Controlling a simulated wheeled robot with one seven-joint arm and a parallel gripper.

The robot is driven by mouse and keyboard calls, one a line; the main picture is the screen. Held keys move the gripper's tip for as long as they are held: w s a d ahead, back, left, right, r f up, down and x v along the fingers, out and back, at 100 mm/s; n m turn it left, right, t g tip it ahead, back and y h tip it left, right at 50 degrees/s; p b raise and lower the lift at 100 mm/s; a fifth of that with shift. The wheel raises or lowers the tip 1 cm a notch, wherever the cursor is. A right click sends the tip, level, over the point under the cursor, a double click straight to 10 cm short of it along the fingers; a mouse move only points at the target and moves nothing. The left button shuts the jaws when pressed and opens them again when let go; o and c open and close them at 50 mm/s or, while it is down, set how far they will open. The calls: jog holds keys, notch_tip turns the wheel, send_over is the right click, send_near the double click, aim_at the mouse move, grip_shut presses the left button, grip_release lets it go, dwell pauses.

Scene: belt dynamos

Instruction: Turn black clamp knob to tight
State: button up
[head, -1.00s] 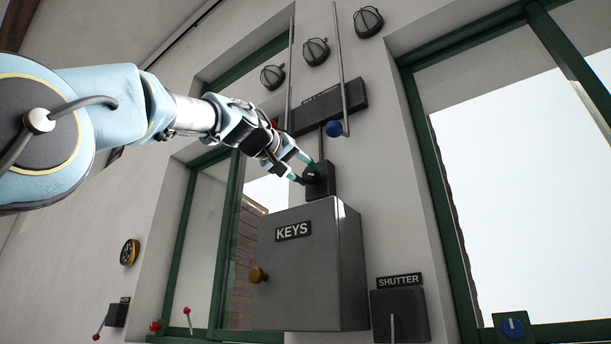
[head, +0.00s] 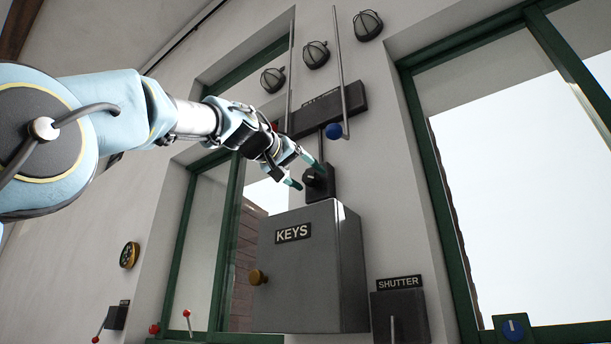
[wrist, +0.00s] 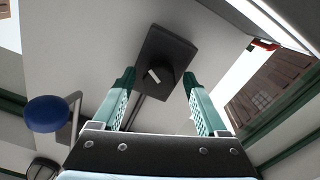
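The black clamp knob (head: 311,178) sits on a dark mounting plate (head: 323,191) on the wall, just above the grey KEYS box. In the wrist view the knob (wrist: 163,76) shows a short white mark, tilted from upper left to lower right. My gripper (head: 308,176) is at the knob, with its teal fingers spread. In the wrist view the gripper (wrist: 158,80) is open, one finger to each side of the knob, with a visible gap on both sides. Nothing is held.
The grey KEYS box (head: 307,275) juts out below the knob. A blue ball-ended lever (head: 333,131) hangs close above, near a dark labelled box (head: 352,98). A SHUTTER box (head: 400,312) is lower right. Green-framed windows stand either side.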

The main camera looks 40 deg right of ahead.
jog(key=b+v, duration=0.4)
jog(key=v, duration=0.7)
dwell(0.6)
